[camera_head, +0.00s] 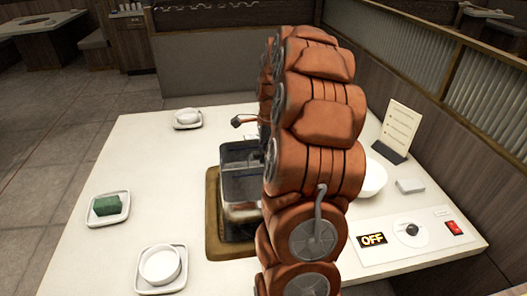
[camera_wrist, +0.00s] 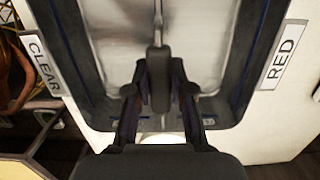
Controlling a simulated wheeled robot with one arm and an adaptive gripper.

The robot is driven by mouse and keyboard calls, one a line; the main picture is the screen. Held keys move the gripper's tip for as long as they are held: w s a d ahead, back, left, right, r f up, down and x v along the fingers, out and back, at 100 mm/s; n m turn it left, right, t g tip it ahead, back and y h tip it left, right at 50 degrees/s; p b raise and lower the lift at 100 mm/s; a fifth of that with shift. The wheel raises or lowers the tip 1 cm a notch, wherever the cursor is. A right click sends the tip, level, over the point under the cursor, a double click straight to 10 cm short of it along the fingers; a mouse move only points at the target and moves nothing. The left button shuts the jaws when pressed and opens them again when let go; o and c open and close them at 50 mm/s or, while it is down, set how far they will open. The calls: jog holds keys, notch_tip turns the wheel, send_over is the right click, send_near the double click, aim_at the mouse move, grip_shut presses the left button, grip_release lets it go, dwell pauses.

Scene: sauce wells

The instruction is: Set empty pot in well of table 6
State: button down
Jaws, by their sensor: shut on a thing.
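The pot (camera_head: 240,172) is a dark, box-shaped vessel, partly hidden behind my orange arm in the head view. It is over the brown-rimmed well (camera_head: 213,240) in the white table (camera_head: 110,225); I cannot tell whether it hangs above the well or rests in it. In the wrist view the pot (camera_wrist: 105,45) shows bare metal inside, with a divider along the middle. My gripper (camera_wrist: 158,70) is shut on the pot at this divider.
White labels CLEAR (camera_wrist: 41,63) and RED (camera_wrist: 284,57) flank the pot. Plates with bowls (camera_head: 187,118) (camera_head: 161,266) and a green block (camera_head: 108,205) lie on the left.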

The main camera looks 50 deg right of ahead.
jog(key=shift+f+b, duration=2.6)
jog(key=shift+f, duration=4.65)
jog(key=c, duration=0.9)
grip_release()
jog(key=shift+c, duration=0.2)
jog(key=shift+o, duration=0.4)
jog(key=o, duration=0.7)
jog(key=shift+r, duration=0.15)
jog(key=shift+r+p, duration=0.95)
jog(key=shift+r, duration=4.4)
